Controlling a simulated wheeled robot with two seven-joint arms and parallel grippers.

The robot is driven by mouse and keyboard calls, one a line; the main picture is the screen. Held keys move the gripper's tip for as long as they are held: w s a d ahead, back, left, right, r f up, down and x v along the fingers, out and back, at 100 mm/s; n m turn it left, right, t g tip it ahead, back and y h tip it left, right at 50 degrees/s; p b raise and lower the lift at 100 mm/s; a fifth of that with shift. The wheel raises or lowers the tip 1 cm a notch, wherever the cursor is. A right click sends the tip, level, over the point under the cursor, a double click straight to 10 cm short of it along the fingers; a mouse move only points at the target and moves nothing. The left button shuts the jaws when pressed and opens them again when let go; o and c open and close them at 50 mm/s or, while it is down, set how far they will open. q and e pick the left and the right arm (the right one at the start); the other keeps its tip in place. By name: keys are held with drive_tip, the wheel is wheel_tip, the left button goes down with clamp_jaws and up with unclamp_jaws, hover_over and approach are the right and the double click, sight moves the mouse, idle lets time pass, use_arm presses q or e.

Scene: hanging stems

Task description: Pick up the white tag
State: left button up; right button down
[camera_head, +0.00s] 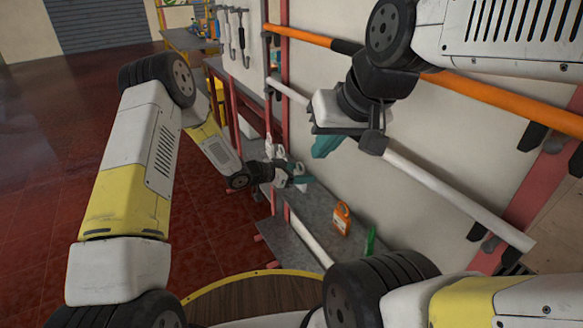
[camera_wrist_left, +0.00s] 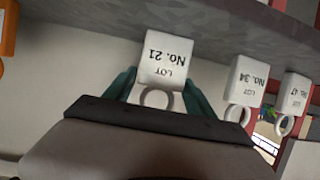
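Several white tags with rings show in the left wrist view, upside down. The tag reading "LOT No. 21" (camera_wrist_left: 166,58) is centred between the teal fingers of my left gripper (camera_wrist_left: 160,88), its ring toward the palm. A finger lies close along each side; I cannot tell whether they touch it. To its right are the tag "LOT No. 34" (camera_wrist_left: 245,82) and the tag "No. 47" (camera_wrist_left: 293,93). In the head view my left gripper (camera_head: 294,181) is low by the wall, with small white shapes beside it. My right gripper (camera_head: 325,146) is higher, near the white rail; its finger gap is unclear.
A grey bench (camera_head: 312,217) runs below my left gripper, with an orange container (camera_head: 341,217) and a green item (camera_head: 371,240) on it. An orange rail (camera_head: 490,95) and a white rail (camera_head: 430,182) cross the wall. Open red-tiled floor (camera_head: 50,150) lies left.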

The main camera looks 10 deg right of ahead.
use_arm(q)
drive_tip(key=c, duration=1.2)
drive_tip(key=shift+r, duration=0.1)
